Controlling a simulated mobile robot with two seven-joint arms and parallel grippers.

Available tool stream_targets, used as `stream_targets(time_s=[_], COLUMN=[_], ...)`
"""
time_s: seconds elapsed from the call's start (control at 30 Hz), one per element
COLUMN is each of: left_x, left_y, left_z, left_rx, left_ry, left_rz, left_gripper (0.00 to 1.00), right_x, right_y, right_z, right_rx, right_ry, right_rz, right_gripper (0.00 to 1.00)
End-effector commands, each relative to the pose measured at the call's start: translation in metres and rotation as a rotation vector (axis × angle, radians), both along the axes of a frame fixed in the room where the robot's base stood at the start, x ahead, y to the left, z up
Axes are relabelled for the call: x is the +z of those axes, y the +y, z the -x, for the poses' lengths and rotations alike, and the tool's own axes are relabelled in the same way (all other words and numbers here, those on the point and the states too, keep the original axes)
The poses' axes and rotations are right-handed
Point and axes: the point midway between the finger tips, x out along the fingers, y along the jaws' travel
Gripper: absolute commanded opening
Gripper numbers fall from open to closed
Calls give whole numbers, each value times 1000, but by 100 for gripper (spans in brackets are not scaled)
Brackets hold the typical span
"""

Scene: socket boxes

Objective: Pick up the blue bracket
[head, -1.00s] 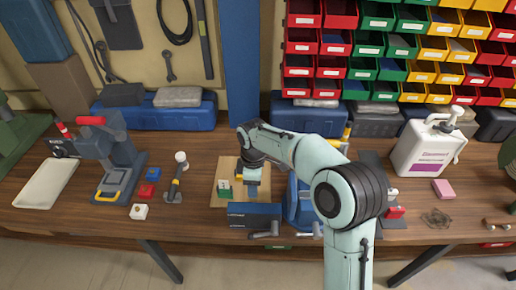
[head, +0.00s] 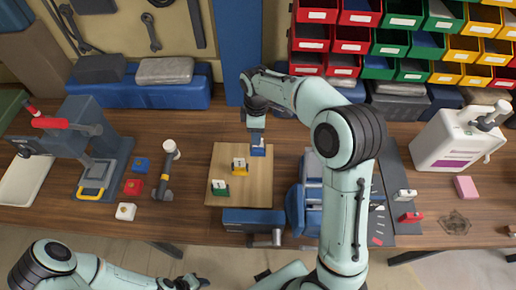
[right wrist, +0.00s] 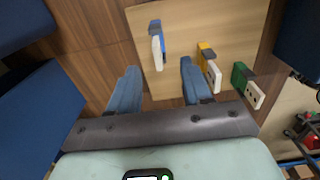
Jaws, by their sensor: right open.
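The blue bracket (head: 258,149), a small blue piece with a white plate, stands near the far right corner of a wooden board (head: 262,190). It also shows in the right wrist view (right wrist: 157,42), ahead of the gap between my fingers. My right gripper (head: 256,140) is above and close to it, partly covering it in the head view. In the right wrist view the fingers (right wrist: 160,80) are apart with nothing between them. My left gripper (head: 188,283) is low at the bottom edge, its jaws unclear.
A yellow bracket (head: 239,165) and a green bracket (head: 220,187) stand on the same board. A blue vise (head: 305,200) is right of the board. Blue, red and white blocks and a hammer-like tool (head: 166,172) lie left. A white jug (head: 455,140) stands right.

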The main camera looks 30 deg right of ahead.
Motion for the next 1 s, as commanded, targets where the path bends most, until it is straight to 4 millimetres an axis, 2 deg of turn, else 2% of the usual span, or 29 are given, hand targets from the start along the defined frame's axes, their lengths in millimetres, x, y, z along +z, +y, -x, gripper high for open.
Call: stream_targets(time_s=[0.03, 0.13, 0.43, 0.7, 1.0], left_x=[-3, -4, -5, -4, -4], left_y=[0, 0, 0, 0, 0], left_z=[3, 4, 4, 3, 3], left_rx=[0, 0, 0, 0, 0], left_ry=[3, 5, 4, 3, 3], left_rz=[0, -1, 0, 0, 0], left_gripper=[43, 43, 43, 43, 43], right_x=[-13, -30, -54, -92, -98], right_y=[0, 0, -1, -2, -2], right_z=[2, 1, 0, -1, -1], right_rx=[0, 0, -1, -1, -1], right_ry=[6, 5, 3, 2, 0], right_rz=[1, 0, 1, 0, 0], right_gripper=[49, 49, 49, 49, 49])
